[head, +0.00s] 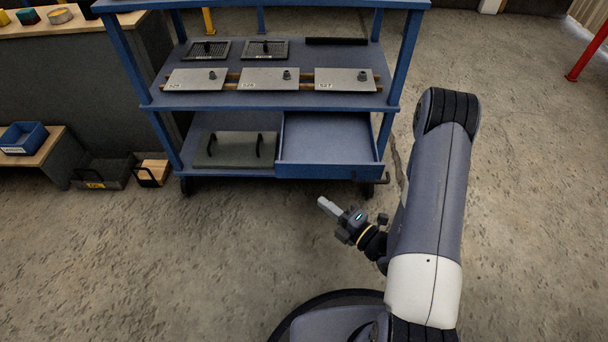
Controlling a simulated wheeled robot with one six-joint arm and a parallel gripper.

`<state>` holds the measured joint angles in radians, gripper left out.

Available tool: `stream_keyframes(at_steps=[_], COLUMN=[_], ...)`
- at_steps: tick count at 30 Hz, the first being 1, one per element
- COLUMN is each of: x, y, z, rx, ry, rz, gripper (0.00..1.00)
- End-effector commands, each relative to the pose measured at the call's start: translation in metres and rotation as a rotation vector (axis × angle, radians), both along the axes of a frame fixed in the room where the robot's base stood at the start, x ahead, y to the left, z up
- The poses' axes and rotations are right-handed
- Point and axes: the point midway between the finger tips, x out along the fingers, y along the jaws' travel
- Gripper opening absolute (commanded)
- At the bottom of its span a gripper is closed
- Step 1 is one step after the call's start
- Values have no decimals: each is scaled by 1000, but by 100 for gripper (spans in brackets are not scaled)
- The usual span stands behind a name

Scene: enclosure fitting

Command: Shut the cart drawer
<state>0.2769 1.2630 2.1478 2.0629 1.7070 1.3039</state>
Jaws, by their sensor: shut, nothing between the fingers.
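The blue cart (265,99) stands in front of me. Its drawer (328,171) is at the lower right, below the middle shelf. The drawer is pulled out toward me; its inside floor shows and looks empty. A dark handle sits at the right end of its front. My gripper (324,203) is shut and empty. It is in front of the cart, just below the drawer front in the picture, and points up and left. It looks apart from the drawer, though the exact distance is hard to tell.
The middle shelf holds several grey plates (270,79) and two vented panels (264,49). A dark panel with handles (236,150) lies left of the drawer. A black crate (102,172) stands on the floor at left. The concrete floor before the cart is clear.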

Motion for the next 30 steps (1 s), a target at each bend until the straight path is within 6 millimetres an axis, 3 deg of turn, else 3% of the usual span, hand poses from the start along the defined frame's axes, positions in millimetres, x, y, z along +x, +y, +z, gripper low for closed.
stream_keyframes(at_steps=[3,11,25,30], x=[2,17,75,101], y=[-4,10,65,63], z=[-12,-11,-12,-12], rx=[18,17,18,18], ry=[26,24,21,22], rz=[-33,-30,-29,-35], gripper=[0,0,0,0])
